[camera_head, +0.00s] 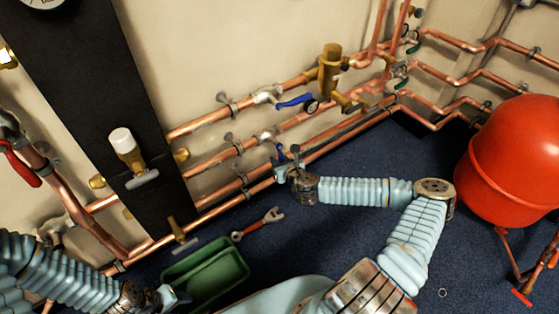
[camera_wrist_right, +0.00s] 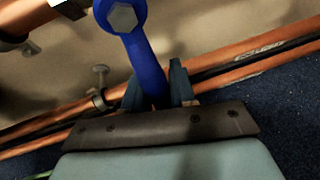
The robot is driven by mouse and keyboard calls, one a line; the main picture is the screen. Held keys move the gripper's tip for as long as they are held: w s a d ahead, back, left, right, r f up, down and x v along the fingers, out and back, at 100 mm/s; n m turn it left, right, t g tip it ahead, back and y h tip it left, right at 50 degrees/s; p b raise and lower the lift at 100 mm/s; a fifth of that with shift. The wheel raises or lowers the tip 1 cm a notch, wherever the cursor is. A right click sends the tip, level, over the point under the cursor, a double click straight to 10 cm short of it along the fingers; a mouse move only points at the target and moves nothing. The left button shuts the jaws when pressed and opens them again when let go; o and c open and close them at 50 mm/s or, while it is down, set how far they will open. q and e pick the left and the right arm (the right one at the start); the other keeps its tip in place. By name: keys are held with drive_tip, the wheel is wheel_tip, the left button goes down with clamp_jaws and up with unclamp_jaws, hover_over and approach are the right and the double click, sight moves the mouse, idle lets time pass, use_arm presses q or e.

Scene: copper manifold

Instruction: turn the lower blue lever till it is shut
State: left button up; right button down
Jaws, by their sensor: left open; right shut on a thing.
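The lower blue lever (camera_head: 281,150) hangs down from its valve (camera_head: 266,136) on the middle copper pipe. In the right wrist view the lever (camera_wrist_right: 146,55) runs from a hex bolt (camera_wrist_right: 122,17) down between my fingers, steeply across the line of the pipes. My right gripper (camera_head: 283,166) is shut on the lever's free end; its two fingers (camera_wrist_right: 157,85) stand on either side of it. The upper blue lever (camera_head: 295,101) lies roughly along the upper pipe. My left gripper (camera_head: 175,297) is open and empty at the lower left, near the green tray.
A green tray (camera_head: 238,268) and a red-handled wrench (camera_head: 258,224) are on the blue floor. A red tank (camera_head: 515,165) stands at the right. Copper pipes (camera_head: 215,207) run along the wall close to my right gripper.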

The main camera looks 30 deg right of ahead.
drive_tip(key=shift+a, duration=0.35)
drive_tip(key=c, duration=1)
unclamp_jaws()
drive_tip(key=shift+c, duration=0.2)
drive_tip(key=shift+s+d, duration=0.1)
drive_tip(key=shift+s+r, duration=0.15)
drive_tip(key=shift+s, duration=0.2)
drive_tip(key=p+v, duration=0.1)
drive_tip(key=v, duration=1.2)
drive_tip(key=shift+w+y, duration=0.1)
drive_tip(key=shift+y, duration=0.2)
